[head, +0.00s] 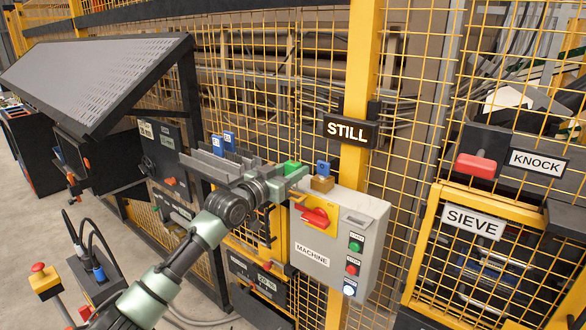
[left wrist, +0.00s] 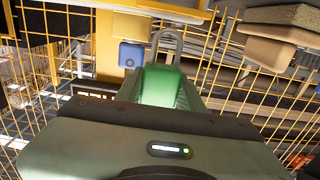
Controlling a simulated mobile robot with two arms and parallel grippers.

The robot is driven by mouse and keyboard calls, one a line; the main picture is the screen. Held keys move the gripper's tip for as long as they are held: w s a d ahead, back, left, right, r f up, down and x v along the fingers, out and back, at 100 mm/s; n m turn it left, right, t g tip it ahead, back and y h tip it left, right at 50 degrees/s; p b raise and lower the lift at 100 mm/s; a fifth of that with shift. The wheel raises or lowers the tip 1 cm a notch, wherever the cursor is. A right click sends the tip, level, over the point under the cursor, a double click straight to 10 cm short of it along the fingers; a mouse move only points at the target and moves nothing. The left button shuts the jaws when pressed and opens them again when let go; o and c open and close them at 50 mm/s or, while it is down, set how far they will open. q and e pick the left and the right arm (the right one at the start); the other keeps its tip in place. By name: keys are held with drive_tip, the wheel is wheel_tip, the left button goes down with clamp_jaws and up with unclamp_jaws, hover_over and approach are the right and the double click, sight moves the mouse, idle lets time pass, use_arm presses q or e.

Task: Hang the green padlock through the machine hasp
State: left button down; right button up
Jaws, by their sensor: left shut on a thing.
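My left gripper (head: 297,176) is shut on the green padlock (head: 291,167), just above the top left of the grey machine box (head: 352,240). In the left wrist view the green padlock (left wrist: 160,86) sits between the jaws, with its metal shackle (left wrist: 168,42) pointing away from the gripper. The box carries a red rotary handle (head: 315,216) on a yellow plate. I cannot clearly make out the hasp, or whether the shackle touches anything. My right gripper is not in view.
A tan block (head: 322,184) and a blue padlock (head: 323,168) are close to the gripper's right, at the box top. Yellow mesh fencing (head: 405,160) stands behind. A STILL sign (head: 350,130) hangs above.

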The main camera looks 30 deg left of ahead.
sight(293, 188)
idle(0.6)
use_arm(q)
drive_tip(key=shift+p, duration=0.4)
idle(0.9)
drive_tip(key=shift+f+b, duration=1.75)
drive_tip(key=shift+f, duration=0.8)
drive_tip(key=c, duration=0.8)
unclamp_jaws()
drive_tip(key=shift+s+f, duration=0.1)
